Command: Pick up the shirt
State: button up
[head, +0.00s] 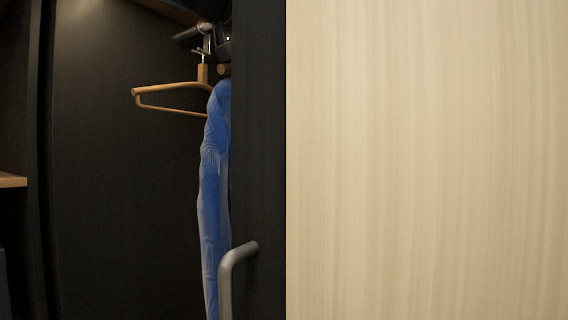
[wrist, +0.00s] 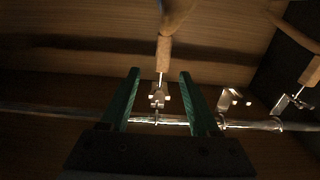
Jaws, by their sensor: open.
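The blue shirt (head: 215,165) hangs in the dark closet in the head view, its right side hidden behind the dark panel. An empty wooden hanger (head: 160,90) hangs just left of it. In the wrist view my gripper (wrist: 159,73) has its two green fingers apart. A hanger's metal hook (wrist: 158,95) and wooden neck (wrist: 164,52) show between and beyond the fingertips, with no clear contact. I cannot tell whether this hanger carries the shirt; no blue cloth shows in the wrist view. Dark parts by the rod in the head view are too dim to make out.
A metal rod (wrist: 60,112) crosses the wrist view, and another hanger (wrist: 310,72) is at the right. In the head view, a dark panel with a grey handle (head: 230,265) and a pale wood panel (head: 425,160) block the right. A shelf edge (head: 12,180) is at the left.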

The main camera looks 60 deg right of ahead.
jog(key=d+p, duration=0.1)
jog(key=d, duration=0.1)
jog(key=d+p, duration=0.1)
jog(key=shift+w+d+r, duration=0.15)
jog(key=shift+d, duration=0.25)
jog(key=shift+d+p, duration=0.45)
jog(key=shift+d, duration=0.1)
jog(key=shift+f, duration=0.2)
jog(key=shift+c, duration=0.3)
grip_shut()
jog(key=shift+r, duration=0.1)
